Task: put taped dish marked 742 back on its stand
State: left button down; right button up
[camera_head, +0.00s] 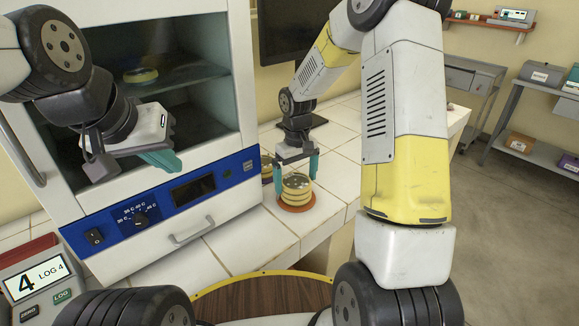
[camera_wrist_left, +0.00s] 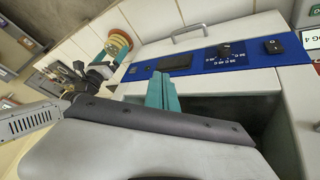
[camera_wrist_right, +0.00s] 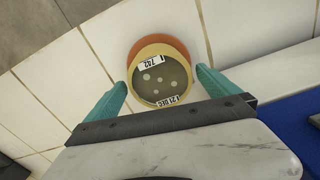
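My right gripper (camera_head: 297,172) points down with teal fingers on either side of the dish, with gaps visible in the right wrist view (camera_wrist_right: 160,77). My left gripper (camera_head: 163,161) is shut and empty before the incubator.
The incubator (camera_head: 160,195) with its blue control panel stands left of the stand. Another yellow-rimmed dish (camera_head: 140,75) is on its inner shelf. A further yellow one (camera_head: 267,166) stands behind the right gripper. A log device (camera_head: 36,280) is at lower left.

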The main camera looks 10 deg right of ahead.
aim_at(296, 181)
notch_tip(296, 181, up, 12)
jog(key=r, duration=0.1)
jog(key=s+d+r+m+t, duration=0.1)
jog(key=s+r+t, duration=0.1)
jog(key=s, duration=0.5)
jog(key=s+d+r+m+t+y, duration=0.1)
jog(key=s+r+t, duration=0.1)
jog(key=s+r, duration=0.3)
jog(key=s+d+r+m+t+y, duration=0.1)
jog(key=s+r, duration=0.3)
jog(key=s, duration=0.7)
jog(key=shift+m+t, duration=0.6)
jog(key=shift+s, duration=0.1)
